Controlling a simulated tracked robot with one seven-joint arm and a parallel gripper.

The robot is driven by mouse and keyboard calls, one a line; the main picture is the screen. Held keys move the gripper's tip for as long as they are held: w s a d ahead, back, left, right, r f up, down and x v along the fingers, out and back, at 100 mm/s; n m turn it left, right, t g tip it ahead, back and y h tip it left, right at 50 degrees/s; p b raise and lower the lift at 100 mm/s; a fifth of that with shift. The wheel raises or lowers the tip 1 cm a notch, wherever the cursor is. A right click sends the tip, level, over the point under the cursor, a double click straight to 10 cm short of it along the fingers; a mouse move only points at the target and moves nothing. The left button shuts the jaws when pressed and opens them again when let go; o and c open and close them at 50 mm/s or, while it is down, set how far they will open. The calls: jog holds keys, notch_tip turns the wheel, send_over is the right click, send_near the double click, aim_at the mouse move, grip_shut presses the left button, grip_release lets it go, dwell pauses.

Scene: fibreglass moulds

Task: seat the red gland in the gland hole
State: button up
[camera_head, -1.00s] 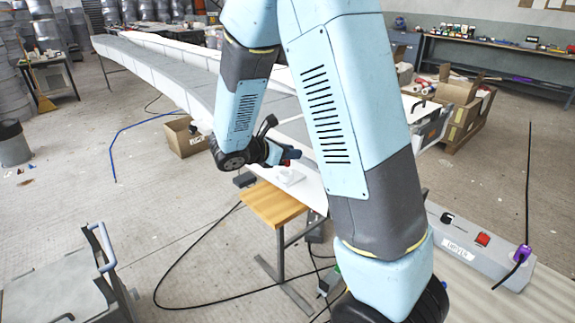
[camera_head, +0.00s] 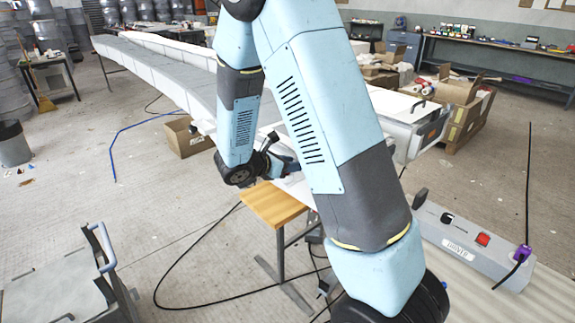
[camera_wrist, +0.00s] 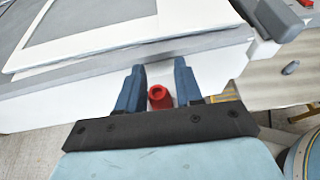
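In the wrist view the red gland (camera_wrist: 159,97) sits between the two blue fingers of my gripper (camera_wrist: 159,80), its round end with a dark middle towards the camera. It fills almost the whole gap, and the fingers look shut on it. Ahead of the fingertips is the pale side wall (camera_wrist: 222,67) of a mould; whether gland or fingers touch it cannot be told. The gland hole does not show. In the head view my gripper (camera_head: 287,166) is at the mould's near end, partly behind my arm, and the gland is hidden there.
A wooden-topped stand (camera_head: 272,204) is below my gripper. A grey control box (camera_head: 475,245) with a red switch is at right. Black cables cross the floor. Cardboard boxes (camera_head: 462,107) stand behind.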

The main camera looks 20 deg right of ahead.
jog(key=shift+o, duration=1.3)
jog(key=v, duration=1.1)
jog(key=s+d+r+m+g+y, duration=0.4)
jog(key=s+d+r+m+y, duration=0.2)
jog(key=s+d+r+m, duration=0.45)
jog(key=s+a+r+m+t+y, duration=0.1)
jog(key=s+r+m+t+y, duration=0.1)
jog(key=s+m, duration=0.4)
jog(key=s+a+r+m+t+y, duration=0.1)
jog(key=s+r+m+t+y, duration=0.1)
jog(key=s+r+m+y, duration=0.2)
jog(key=s+r+m, duration=0.1)
jog(key=s+m, duration=0.1)
jog(key=s, duration=0.1)
jog(key=shift+a+t, duration=0.3)
jog(key=shift+w, duration=0.1)
